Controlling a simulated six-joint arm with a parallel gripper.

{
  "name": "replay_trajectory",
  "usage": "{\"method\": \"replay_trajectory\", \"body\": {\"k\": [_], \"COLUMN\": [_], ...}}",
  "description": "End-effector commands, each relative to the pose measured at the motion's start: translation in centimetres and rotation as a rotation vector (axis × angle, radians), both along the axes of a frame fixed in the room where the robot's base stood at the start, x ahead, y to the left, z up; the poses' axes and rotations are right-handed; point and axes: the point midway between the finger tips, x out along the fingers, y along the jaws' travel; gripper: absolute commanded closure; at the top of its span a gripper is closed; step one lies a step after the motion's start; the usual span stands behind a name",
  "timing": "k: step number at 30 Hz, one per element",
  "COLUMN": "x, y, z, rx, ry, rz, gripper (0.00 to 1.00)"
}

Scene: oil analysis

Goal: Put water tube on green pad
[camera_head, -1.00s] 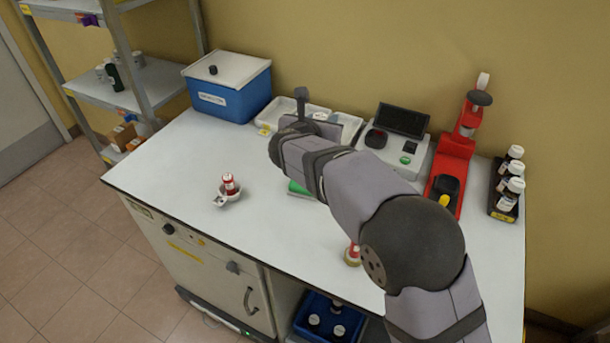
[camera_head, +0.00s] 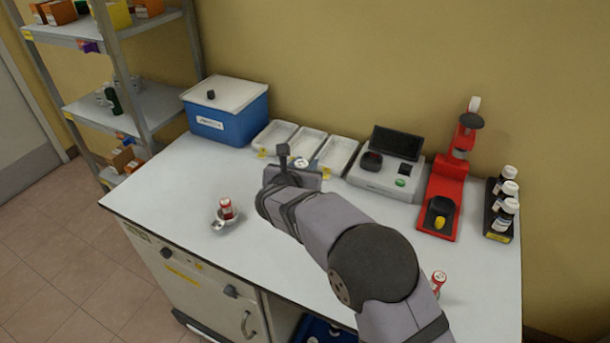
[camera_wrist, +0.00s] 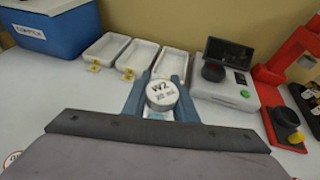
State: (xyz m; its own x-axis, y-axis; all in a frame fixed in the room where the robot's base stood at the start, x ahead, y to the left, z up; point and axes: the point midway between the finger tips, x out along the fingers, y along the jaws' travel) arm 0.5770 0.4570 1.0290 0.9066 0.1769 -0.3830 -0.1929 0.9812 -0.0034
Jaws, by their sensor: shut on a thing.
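The water tube shows its round white cap, marked W2, in the wrist view (camera_wrist: 162,92). It shows in the head view as a small white top (camera_head: 301,163). My gripper (camera_wrist: 160,104) is shut on it, with a blue-grey finger on each side of the cap. The tube's lower part is hidden below the cap and by my gripper. In the head view my gripper (camera_head: 294,172) is over the middle of the bench, in front of the white trays. The green pad is not visible now; my arm covers that part of the bench.
Three white trays (camera_head: 308,143), a grey analyser (camera_head: 388,177) and a red stand (camera_head: 446,195) line the back. A blue box (camera_head: 228,120) is at back left. A red-and-white vial sits in a small dish (camera_head: 226,213); another red-capped vial (camera_head: 438,279) is right.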

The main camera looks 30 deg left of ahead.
Motion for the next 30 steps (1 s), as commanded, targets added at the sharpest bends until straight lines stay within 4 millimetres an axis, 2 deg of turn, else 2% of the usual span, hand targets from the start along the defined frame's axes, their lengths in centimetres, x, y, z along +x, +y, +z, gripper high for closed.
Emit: {"method": "replay_trajectory", "body": {"k": [4, 13, 28, 29, 30], "x": [0.0, 0.0, 0.0, 0.0, 0.0], "y": [0.0, 0.0, 0.0, 0.0, 0.0], "z": [-0.4, -3.5, -4.2, -4.0, -4.0], "rx": [-0.001, -0.002, 0.001, 0.001, 0.001], "ry": [0.001, 0.001, -0.001, -0.001, 0.0], "rz": [-0.001, 0.001, 0.001, 0.0, 0.0], "gripper": [0.96, 0.96, 0.96, 0.67, 0.58]}}
